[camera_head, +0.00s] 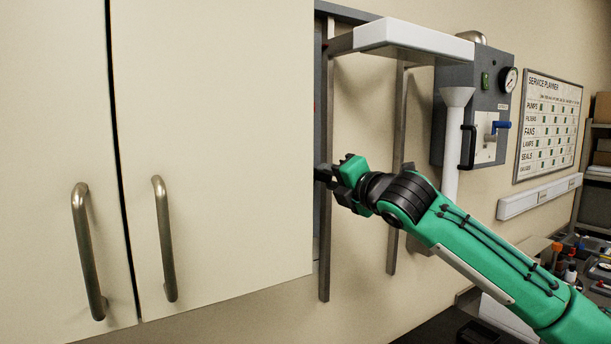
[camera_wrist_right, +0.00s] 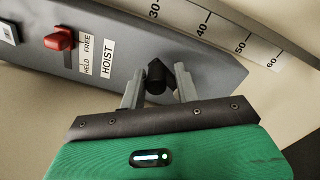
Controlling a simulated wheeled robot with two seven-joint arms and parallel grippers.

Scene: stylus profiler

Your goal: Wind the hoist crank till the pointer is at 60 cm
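In the right wrist view, a grey panel carries a HOIST label (camera_wrist_right: 107,58). A black crank knob (camera_wrist_right: 156,80) stands between the two fingers of my right gripper (camera_wrist_right: 158,88); I cannot tell whether they press on it. A white scale (camera_wrist_right: 222,32) marked 30 to 60 runs behind the panel at upper right; no pointer shows on the visible part. In the head view, my right gripper (camera_head: 326,176) reaches past the cabinet's right edge, and its fingertips and the crank are largely hidden. My left gripper is out of view.
A red lever (camera_wrist_right: 60,40) sits beside HELD and FREE marks. A tall cream cabinet (camera_head: 220,120) with two handles fills the left, close to my right gripper. Grey rails (camera_head: 396,150), a white funnel (camera_head: 457,97) and a gauge box (camera_head: 470,75) stand behind my arm.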

